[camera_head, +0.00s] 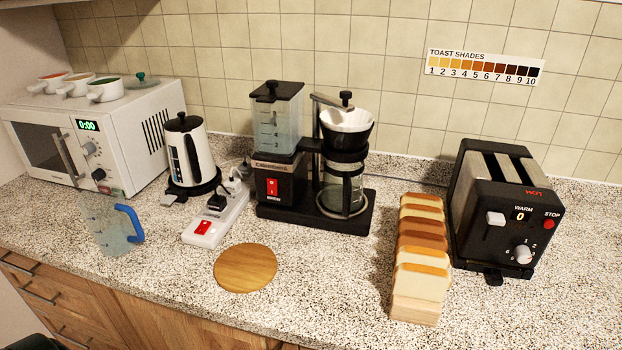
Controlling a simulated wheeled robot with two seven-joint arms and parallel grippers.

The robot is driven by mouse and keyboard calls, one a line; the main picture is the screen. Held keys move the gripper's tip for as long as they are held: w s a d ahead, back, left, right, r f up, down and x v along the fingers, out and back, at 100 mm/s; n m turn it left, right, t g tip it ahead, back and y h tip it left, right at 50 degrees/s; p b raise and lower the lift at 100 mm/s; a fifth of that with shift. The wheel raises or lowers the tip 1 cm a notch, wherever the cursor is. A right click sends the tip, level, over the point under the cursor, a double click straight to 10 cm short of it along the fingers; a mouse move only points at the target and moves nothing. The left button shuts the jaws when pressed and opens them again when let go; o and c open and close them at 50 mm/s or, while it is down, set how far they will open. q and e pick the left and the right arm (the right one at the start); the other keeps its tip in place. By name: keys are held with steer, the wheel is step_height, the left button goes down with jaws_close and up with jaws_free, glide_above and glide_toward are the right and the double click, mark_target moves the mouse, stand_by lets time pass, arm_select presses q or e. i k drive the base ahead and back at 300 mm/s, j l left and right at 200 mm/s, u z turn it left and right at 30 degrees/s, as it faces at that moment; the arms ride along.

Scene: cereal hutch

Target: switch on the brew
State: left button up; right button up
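The coffee maker (283,195) stands on the counter at the centre, against the tiled wall. Its red brew switch (271,187) is on the front of the black body, above a "BREW" label; I cannot tell its position. The clear water tank (277,118) above it has a black lid. A white filter cone (346,129) sits over the glass carafe (342,189) on the black base. Neither of my grippers shows in this view.
A power strip (215,222) with a red switch and plugs lies left of the coffee maker. A kettle (189,155), microwave (99,137) and clear jug (113,228) stand further left. A round wooden board (245,268) lies in front; bread slices (420,262) and a toaster (504,207) stand right.

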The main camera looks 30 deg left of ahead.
mark_target(272, 184)
steer(key=k+l, duration=0.85)
steer(key=l+u, duration=0.05)
steer(key=l, duration=0.05)
